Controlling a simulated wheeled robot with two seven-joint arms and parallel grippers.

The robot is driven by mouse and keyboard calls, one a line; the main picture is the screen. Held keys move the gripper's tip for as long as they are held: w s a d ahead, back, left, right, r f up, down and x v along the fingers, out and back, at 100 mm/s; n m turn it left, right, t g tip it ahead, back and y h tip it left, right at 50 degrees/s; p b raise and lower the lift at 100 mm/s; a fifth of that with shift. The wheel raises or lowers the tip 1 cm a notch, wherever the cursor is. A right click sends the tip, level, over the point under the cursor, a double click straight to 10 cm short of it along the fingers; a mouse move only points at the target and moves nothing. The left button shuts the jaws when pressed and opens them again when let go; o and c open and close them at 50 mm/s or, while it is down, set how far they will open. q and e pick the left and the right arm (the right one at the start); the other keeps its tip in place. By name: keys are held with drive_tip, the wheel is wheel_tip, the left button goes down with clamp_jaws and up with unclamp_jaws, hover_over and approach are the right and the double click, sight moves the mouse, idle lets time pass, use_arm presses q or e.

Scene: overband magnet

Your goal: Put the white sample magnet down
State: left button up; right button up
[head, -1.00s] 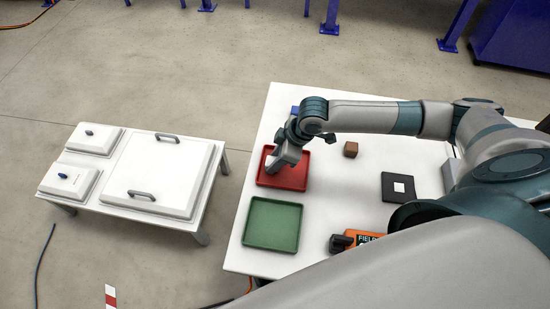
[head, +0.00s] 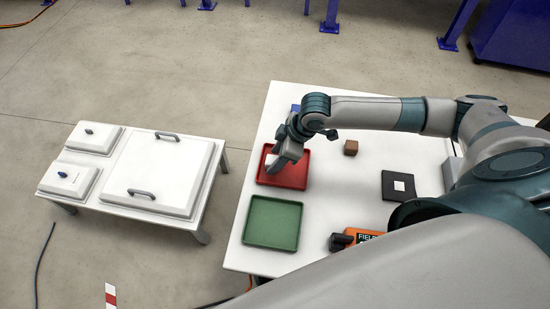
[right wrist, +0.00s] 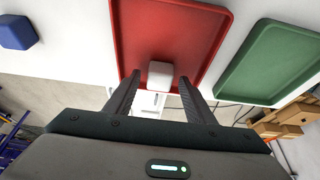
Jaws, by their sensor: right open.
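The white sample magnet (right wrist: 160,76) is a small white block on the red tray (right wrist: 133,30) in the right wrist view. In the head view the magnet (head: 270,160) shows at the left part of the red tray (head: 294,178), partly hidden by my right gripper (head: 273,167). In the right wrist view my right gripper (right wrist: 162,88) is open, its two fingers on either side of the magnet with gaps between. I cannot tell how high the fingers are above the tray. My left gripper is not in view.
A green tray (head: 272,223) lies beside the red one. A blue block (right wrist: 18,32), a brown cube (head: 351,148), a black pad with a white square (head: 398,186) and an orange device (head: 362,236) are on the white table (head: 330,190). A low white table (head: 203,205) with lidded boxes stands left.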

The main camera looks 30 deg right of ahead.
use_arm(q)
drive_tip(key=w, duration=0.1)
drive_tip(key=b, duration=0.1)
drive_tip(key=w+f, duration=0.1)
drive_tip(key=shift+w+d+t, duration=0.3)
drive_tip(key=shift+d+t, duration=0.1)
use_arm(e)
drive_tip(key=v, duration=1.1)
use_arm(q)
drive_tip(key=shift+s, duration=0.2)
use_arm(e)
drive_tip(key=shift+r, duration=0.1)
drive_tip(key=shift+a, duration=0.1)
